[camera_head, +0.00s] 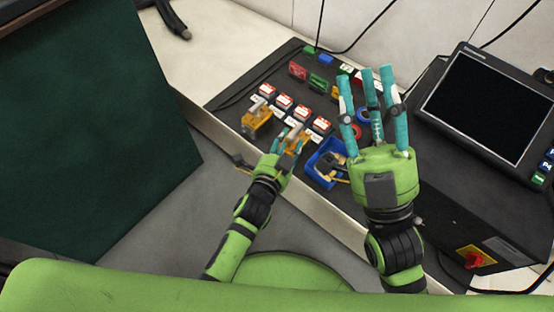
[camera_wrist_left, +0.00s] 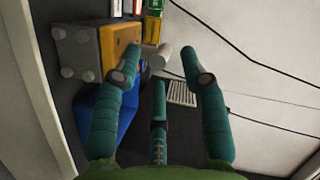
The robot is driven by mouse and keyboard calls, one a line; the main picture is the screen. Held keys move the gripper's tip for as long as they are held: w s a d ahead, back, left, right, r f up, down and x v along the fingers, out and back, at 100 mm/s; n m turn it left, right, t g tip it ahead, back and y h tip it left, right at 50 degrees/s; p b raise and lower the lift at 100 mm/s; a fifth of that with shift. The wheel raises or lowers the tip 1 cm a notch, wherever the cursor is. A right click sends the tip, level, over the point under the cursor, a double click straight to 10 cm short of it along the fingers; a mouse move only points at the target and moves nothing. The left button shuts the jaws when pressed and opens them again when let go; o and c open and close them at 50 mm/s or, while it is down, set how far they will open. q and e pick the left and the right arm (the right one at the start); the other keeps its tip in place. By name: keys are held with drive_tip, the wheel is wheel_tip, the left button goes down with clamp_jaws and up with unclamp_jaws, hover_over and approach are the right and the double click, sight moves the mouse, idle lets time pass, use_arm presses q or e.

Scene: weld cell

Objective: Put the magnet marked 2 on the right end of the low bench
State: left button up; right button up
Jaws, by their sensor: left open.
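Two orange magnets with grey parts sit on a dark-topped surface (camera_head: 222,98) in the head view. One magnet (camera_head: 256,119) stands to the left of my left gripper (camera_head: 291,142); the other (camera_head: 303,135) is partly hidden behind its fingers. My left gripper is open. In the left wrist view its spread fingers (camera_wrist_left: 160,95) have nothing between them, and an orange and grey block (camera_wrist_left: 88,48) lies at upper left. I cannot read a 2 on either magnet, nor tell which part is the low bench. My right gripper (camera_head: 371,95) is open and empty, fingers pointing up the picture.
A blue bin (camera_head: 312,172) holding a grey and yellow item is between the grippers. Several red-and-white blocks (camera_head: 284,101) and coloured pieces stand behind. A screen unit (camera_head: 480,100) and a red switch (camera_head: 474,260) are at right. A dark green panel (camera_head: 90,130) fills the left.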

use_arm(q)
drive_tip(key=p+v, duration=0.3)
drive_tip(key=v, duration=0.7)
drive_tip(key=a+r+n+t, duration=0.1)
drive_tip(key=a+r+n, duration=0.2)
drive_tip(key=r, duration=0.6)
drive_tip(key=a+r+n, duration=0.4)
drive_tip(key=r+n, duration=0.4)
drive_tip(key=r, duration=0.2)
drive_tip(key=shift+w+a+t, duration=0.35)
drive_tip(key=shift+t, duration=0.05)
use_arm(e)
drive_tip(key=w+d+f+m+g+h, duration=0.1)
drive_tip(key=w+f+g+h, duration=0.2)
drive_tip(key=f, duration=0.4)
drive_tip(key=w+d+f+m+g+h, duration=0.1)
drive_tip(key=w+f+g+h, duration=0.2)
drive_tip(key=f, duration=0.4)
drive_tip(key=shift+w+d+m+g+h, duration=0.15)
drive_tip(key=shift+d+m+g+h, duration=0.2)
drive_tip(key=shift+g, duration=0.45)
drive_tip(key=shift+f, duration=0.1)
